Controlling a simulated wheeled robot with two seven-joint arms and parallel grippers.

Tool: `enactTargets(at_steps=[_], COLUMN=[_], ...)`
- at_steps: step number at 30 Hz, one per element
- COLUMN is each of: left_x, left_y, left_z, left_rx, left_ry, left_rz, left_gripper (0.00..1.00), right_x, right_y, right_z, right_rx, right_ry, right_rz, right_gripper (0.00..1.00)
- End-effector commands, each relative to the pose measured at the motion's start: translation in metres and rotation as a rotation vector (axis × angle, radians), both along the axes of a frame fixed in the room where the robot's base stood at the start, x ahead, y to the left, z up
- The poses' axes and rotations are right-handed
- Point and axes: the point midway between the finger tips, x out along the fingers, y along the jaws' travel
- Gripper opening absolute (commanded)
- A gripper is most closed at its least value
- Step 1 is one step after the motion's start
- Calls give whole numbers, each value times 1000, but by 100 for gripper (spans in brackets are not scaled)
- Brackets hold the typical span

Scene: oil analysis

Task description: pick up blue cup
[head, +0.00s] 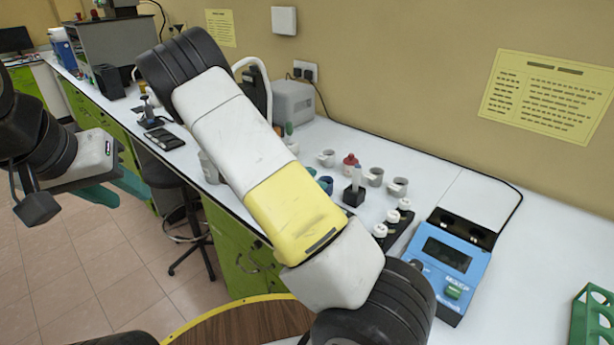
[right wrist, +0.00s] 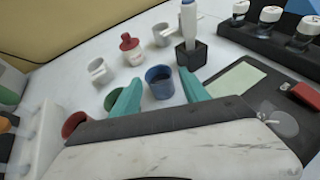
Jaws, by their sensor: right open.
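The blue cup (right wrist: 159,84) stands upright on the white bench in the right wrist view. In the head view the blue cup (head: 326,184) shows beside my right forearm, which hides part of that area. My right gripper (right wrist: 160,78) is open and empty, its teal fingers pointing toward the cup from both sides. The cup appears between the fingertips; I cannot tell whether either finger touches it. In the head view my right gripper is hidden behind my arm. My left gripper (head: 118,190) is at the far left, over the floor, its teal fingers apart with nothing between them.
A green cup (right wrist: 116,97) stands close to the left finger and a red cup (right wrist: 75,123) further left. White cups (right wrist: 97,70), a red-topped bottle (right wrist: 131,50) and a black holder (right wrist: 191,55) stand behind. A blue instrument (head: 450,262) is at the right.

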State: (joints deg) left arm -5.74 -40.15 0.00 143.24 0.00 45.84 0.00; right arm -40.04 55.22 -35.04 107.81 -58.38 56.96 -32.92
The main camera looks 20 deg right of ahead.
Motion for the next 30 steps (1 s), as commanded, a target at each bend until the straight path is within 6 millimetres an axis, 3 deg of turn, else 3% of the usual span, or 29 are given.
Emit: enactTargets(at_steps=[7,23,30], left_x=[0,0,0], left_y=[0,0,0], left_z=[0,0,0], left_rx=[0,0,0], left_ry=[1,1,1], left_rz=[0,0,0], left_gripper=[36,36,36], right_x=[6,11,12], right_y=[-6,-68,-72], right_z=[-6,-32,-34], right_rx=[-32,-30,-29], right_ry=[27,25,24], right_rz=[32,32,33], right_gripper=[53,53,53])
